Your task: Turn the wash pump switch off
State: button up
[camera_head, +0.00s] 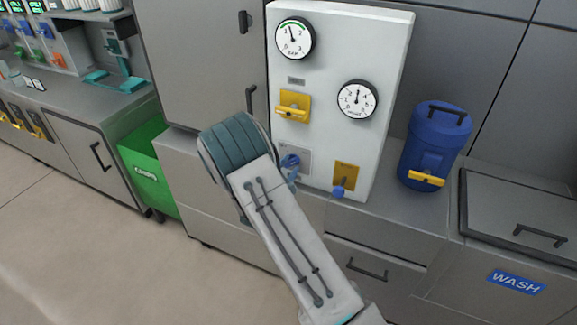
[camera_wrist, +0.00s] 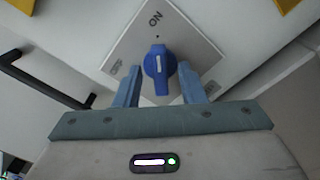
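The switch is a blue rotary knob (camera_wrist: 160,64) on a pale square plate (camera_wrist: 187,28) in the wrist view. Its white mark lies along the line toward the printed word ON. My gripper (camera_wrist: 160,84) is open, with one blue finger on each side of the knob's lower part. A narrow gap shows on each side; I cannot tell whether either finger touches. In the head view, the knob (camera_head: 290,160) is on the white panel's lower left, partly hidden by my gripper (camera_head: 292,174).
The white panel (camera_head: 330,60) carries two gauges, a yellow handle (camera_head: 293,105) and a yellow plate (camera_head: 347,176) with a blue part below. A blue canister (camera_head: 434,145) stands right on the counter. A green bin (camera_head: 147,165) stands left. Cabinet handles protrude nearby.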

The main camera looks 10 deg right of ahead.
grip_shut()
jog(key=shift+n, duration=0.3)
jog(key=n, duration=0.3)
jog(key=shift+n+b, duration=0.4)
jog(key=n, duration=0.4)
jog(key=shift+w+r+p, duration=0.1)
jog(key=shift+p, duration=0.25)
jog(key=n+p, duration=0.1)
jog(key=n, duration=0.4)
jog(key=shift+a+p, duration=0.1)
jog(key=shift+p, duration=0.3)
jog(key=shift+n+p, duration=0.95)
jog(key=shift+n, duration=1.35)
